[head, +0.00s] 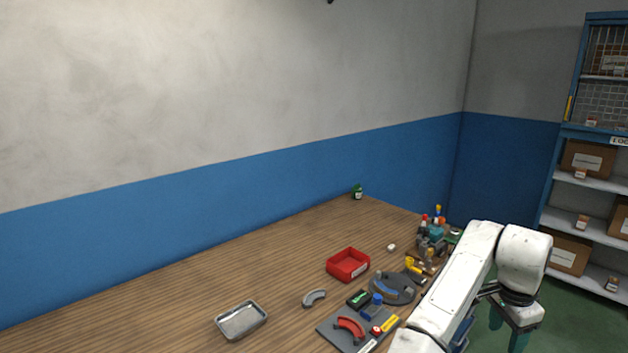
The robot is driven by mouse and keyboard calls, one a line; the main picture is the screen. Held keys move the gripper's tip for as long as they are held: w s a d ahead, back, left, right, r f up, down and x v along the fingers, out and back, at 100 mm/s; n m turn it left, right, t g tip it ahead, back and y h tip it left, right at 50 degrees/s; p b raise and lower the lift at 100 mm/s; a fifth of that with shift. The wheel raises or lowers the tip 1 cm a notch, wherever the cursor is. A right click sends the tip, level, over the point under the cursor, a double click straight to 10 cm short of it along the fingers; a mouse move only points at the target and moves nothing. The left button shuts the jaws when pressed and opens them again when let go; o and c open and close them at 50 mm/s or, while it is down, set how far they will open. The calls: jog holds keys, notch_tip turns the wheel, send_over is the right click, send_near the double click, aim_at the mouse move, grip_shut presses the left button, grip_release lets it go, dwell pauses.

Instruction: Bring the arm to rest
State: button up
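My white arm (460,285) rises from the bottom edge of the head view and bends over at a rounded joint at the right. My gripper (508,338) hangs below that joint, off the right side of the wooden workbench. Two teal finger parts point down toward the bottom edge, with a space between them. The fingertips are cut off or hidden, and I see nothing held. The arm covers part of the bench's right edge.
The workbench (190,290) holds a metal tray (241,334), a red bin (331,267), a grey curved part (314,298), a grey board (332,331) with coloured parts, and a round grey fixture (404,291). Shelves (577,232) with boxes stand at the right. Green floor lies between.

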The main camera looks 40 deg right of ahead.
jog(key=w+a+f+n+t+h, duration=0.25)
jog(key=a+f+n, duration=0.75)
jog(key=a+n, duration=0.55)
jog(key=s+a+f+n+y, duration=0.2)
jog(key=s+a+f+n, duration=0.1)
jog(key=a, duration=0.6)
jog(key=s+a+f+n+y, duration=0.2)
jog(key=s+a+f+n, duration=0.2)
jog(key=a, duration=0.5)
jog(key=shift+s+a+n+g, duration=0.2)
jog(key=shift+s+n+g, duration=0.15)
jog(key=shift+n+g, duration=0.15)
